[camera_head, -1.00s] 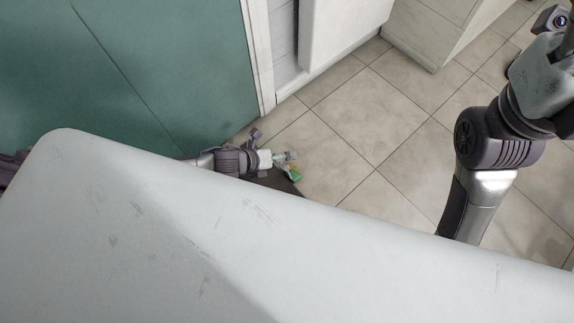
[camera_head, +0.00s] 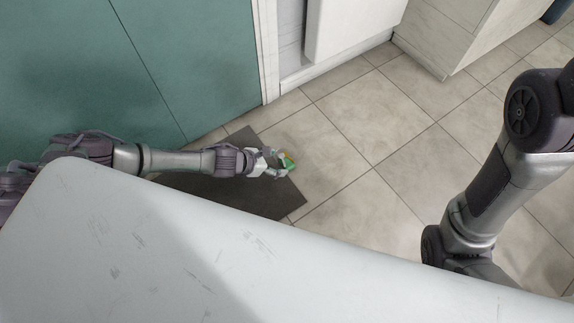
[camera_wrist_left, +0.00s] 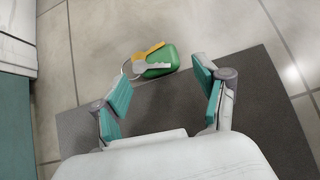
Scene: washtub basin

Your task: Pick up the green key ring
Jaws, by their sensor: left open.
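The green key ring (camera_head: 289,161) lies on the floor at the far edge of a dark mat. In the left wrist view it is a green fob (camera_wrist_left: 161,62) with a metal ring, an orange key and a grey key. My left gripper (camera_head: 280,164) is low over the mat with its fingers close to the key ring in the head view. In the left wrist view my left gripper (camera_wrist_left: 161,92) is open, with the key ring ahead of and between its fingertips. Nothing is held. My right arm shows at the right, but its gripper is out of view.
The dark mat (camera_head: 225,202) lies under my left gripper on the tiled floor (camera_head: 350,130). Teal panels (camera_head: 190,60) and a white frame stand beyond on the left. A pale cabinet (camera_head: 440,40) stands at the back. Open tiles lie to the right.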

